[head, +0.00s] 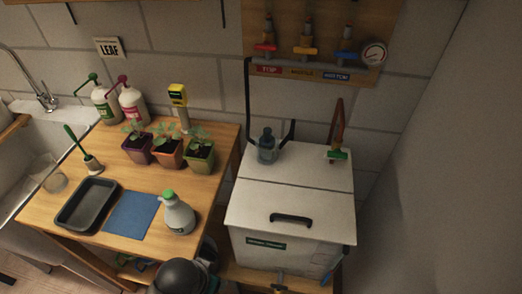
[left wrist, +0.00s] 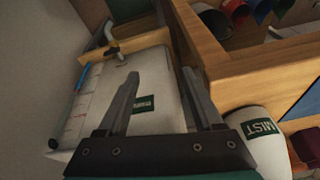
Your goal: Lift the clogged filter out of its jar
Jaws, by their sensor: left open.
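A small blue-grey translucent jar (head: 268,148) stands upright at the back left of the white box's lid (head: 290,180), between a tall black pipe and a black bracket. Any filter inside it is too small to make out. My left gripper (left wrist: 160,73) is open and empty in the left wrist view. Its two fingers are in front of the white box's labelled side (left wrist: 170,108). The jar cannot be made out in that view. In the head view a dark rounded part of my arm shows at the bottom, and the fingers are not visible. My right gripper is in neither view.
The wooden table (head: 110,205) left of the box holds a spray bottle (head: 178,215), blue cloth (head: 132,214), black tray (head: 87,204) and potted seedlings (head: 168,152). A red-handled, green-headed tool (head: 337,140) stands at the lid's back right. A black handle (head: 291,218) rises from the lid's front.

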